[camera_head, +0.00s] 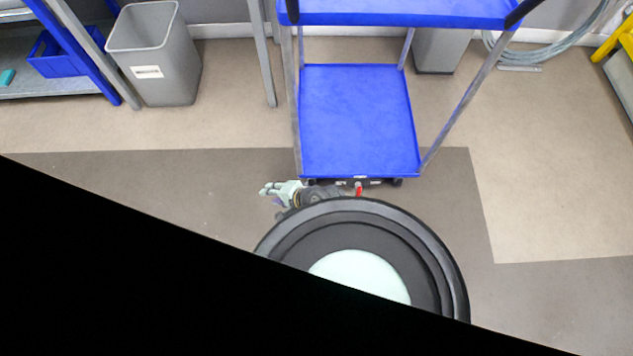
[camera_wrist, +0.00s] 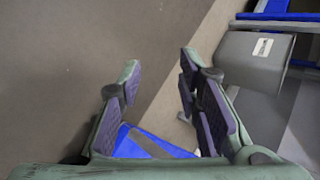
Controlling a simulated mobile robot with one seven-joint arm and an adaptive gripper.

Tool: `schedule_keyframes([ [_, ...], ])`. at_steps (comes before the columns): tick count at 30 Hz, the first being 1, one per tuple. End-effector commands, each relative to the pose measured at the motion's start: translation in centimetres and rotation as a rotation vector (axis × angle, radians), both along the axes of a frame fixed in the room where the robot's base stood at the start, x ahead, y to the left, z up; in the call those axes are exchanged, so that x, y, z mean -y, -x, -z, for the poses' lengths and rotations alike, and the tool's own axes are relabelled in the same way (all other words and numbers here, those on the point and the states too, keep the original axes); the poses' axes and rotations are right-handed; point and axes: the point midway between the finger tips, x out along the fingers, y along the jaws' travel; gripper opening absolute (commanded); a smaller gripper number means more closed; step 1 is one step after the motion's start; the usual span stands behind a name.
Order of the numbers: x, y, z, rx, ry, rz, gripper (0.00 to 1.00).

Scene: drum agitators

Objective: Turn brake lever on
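A small red part (camera_head: 359,189), which looks like the brake lever, shows at the low near edge of the blue cart (camera_head: 360,120) in the head view. It is too small to tell its position. My gripper (camera_head: 264,190) is left of it and apart from it, with its fingers pointing left, away from the red part. In the wrist view, my gripper (camera_wrist: 160,75) has its purple-padded fingers apart with nothing between the tips. The red part does not show in the wrist view.
A grey bin (camera_head: 155,55) stands at the upper left and also shows in the wrist view (camera_wrist: 255,62). A shelf with a blue tray (camera_head: 60,55) is left of it. A round dark part of my arm covers the lower middle. Floor left of the cart is clear.

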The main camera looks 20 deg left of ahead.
Motion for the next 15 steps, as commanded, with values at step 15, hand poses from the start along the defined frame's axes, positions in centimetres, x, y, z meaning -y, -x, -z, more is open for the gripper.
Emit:
schedule_keyframes([
  [15, 25.1, -13.2, 7.9, 0.508, 0.807, -0.48, 0.32],
])
